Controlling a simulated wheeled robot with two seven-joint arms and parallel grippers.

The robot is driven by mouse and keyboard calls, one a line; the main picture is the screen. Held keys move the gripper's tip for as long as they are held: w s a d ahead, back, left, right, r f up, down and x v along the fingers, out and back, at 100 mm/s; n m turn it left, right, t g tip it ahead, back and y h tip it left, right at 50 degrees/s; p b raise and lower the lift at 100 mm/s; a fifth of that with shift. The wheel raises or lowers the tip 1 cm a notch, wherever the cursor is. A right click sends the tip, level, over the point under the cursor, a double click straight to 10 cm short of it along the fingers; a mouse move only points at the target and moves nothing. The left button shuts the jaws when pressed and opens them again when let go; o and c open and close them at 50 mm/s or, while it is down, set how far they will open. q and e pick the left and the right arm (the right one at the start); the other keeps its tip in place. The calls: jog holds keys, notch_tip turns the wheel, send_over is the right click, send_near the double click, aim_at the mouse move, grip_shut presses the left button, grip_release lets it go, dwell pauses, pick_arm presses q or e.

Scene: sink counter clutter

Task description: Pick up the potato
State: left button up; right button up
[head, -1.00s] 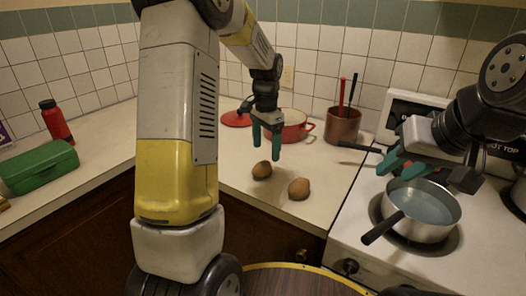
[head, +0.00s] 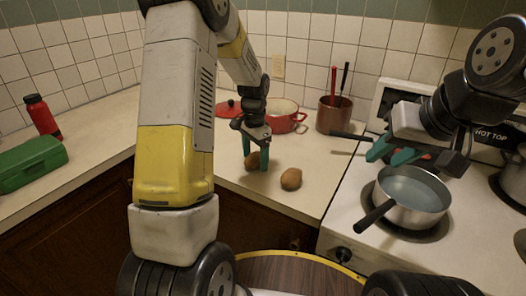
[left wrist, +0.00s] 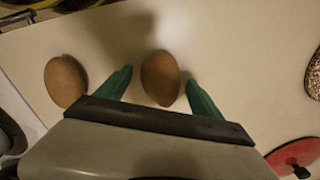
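Two brown potatoes lie on the counter. One potato (head: 252,160) is between the green fingers of my left gripper (head: 256,162); it also shows in the left wrist view (left wrist: 160,78), with a gap to each finger. My left gripper is open and points down around it. The other potato (head: 291,179) lies to the right in the head view and at the left in the left wrist view (left wrist: 66,81). My right gripper (head: 391,153) is over the stove, with its fingers apart and nothing visible between them.
A red pot (head: 287,115) and a copper pot (head: 331,116) with utensils stand behind. A saucepan (head: 421,199) with liquid sits on the stove (head: 364,254). A green box (head: 32,163) and a red bottle (head: 42,115) are at the left.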

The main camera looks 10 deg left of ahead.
aim_at(255, 156)
pick_arm(q)
jog(key=c, duration=1.4)
jog(key=shift+r, duration=0.1)
jog(key=shift+r, duration=0.45)
jog(key=r, duration=0.2)
jog(key=shift+s+d+r, duration=0.1)
jog(key=shift+s+r, duration=0.2)
jog(key=shift+r, duration=0.1)
jog(key=s+d+r, duration=0.1)
jog(key=s+d, duration=0.1)
jog(key=s, duration=0.5)
jog(key=s+d+r, duration=0.1)
jog(key=s+d, duration=0.2)
jog(key=s, duration=0.5)
jog(key=w+d+r, duration=0.1)
jog(key=d+r, duration=0.4)
jog(key=d, duration=0.3)
jog(key=w+d+r, duration=0.2)
jog(key=d+r, duration=0.3)
jog(key=d, duration=0.4)
jog(key=shift+d, duration=0.25)
jog(key=w+d+r, duration=0.1)
jog(key=d, duration=0.5)
jog(key=w+d+r, duration=0.1)
jog(key=d, duration=0.6)
jog(key=w+d+r, duration=0.1)
jog(key=d, duration=0.5)
jog(key=shift+d+r, duration=0.1)
jog(key=shift+d, duration=0.2)
